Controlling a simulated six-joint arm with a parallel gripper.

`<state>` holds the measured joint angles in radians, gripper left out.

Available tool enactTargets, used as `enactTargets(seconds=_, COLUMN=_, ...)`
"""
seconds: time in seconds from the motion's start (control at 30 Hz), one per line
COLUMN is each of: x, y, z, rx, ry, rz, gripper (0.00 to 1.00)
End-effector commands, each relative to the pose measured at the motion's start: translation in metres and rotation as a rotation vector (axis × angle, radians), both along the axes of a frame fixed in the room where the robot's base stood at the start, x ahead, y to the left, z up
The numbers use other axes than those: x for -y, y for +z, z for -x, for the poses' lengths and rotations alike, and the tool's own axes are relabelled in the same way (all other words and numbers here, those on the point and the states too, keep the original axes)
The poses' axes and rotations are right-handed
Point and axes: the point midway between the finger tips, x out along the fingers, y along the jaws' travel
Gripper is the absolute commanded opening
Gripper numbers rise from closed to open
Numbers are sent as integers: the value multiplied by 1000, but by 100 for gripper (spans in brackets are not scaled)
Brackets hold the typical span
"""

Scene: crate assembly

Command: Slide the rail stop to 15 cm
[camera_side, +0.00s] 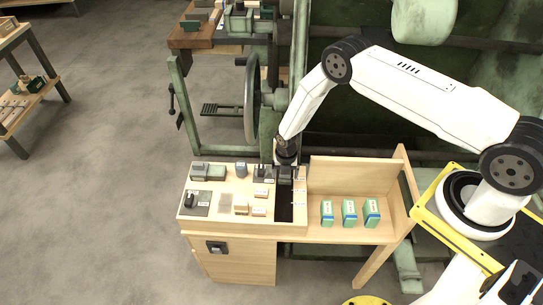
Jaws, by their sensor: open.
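The rail (284,209) is a dark strip along the right side of the light wooden work board, with small pale marks beside it. A dark grey block that looks like the rail stop (286,174) sits at the rail's far end. My gripper (284,164) points down at this far end, right at or just above the block. It is open; the fingers are small and dark here, and I cannot tell whether they touch the block. The exact position on the scale is too small to read.
The work board (228,229) carries several small grey blocks, a dark black-handled fixture (190,200) and pale wooden pieces (241,209). Three green-and-white boxes (349,212) stand on the wooden shelf to the right. A green machine with a handwheel (251,98) stands behind. The near part of the rail is clear.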

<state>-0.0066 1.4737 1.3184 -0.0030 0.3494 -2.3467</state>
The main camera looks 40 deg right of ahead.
Motion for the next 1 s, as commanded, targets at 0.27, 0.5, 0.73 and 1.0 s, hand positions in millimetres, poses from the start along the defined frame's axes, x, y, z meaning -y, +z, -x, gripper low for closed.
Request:
enactTargets(seconds=0.27, x=0, y=-1, z=0, rx=0, ry=0, rz=0, gripper=91)
enactTargets(seconds=0.5, x=0, y=-1, z=0, rx=0, ry=0, rz=0, gripper=24)
enactTargets(seconds=0.73, x=0, y=-1, z=0, rx=0, ry=0, rz=0, gripper=0)
enactTargets(seconds=1.0, x=8, y=-1, z=-9, rx=1, ry=-2, rz=0, gripper=0)
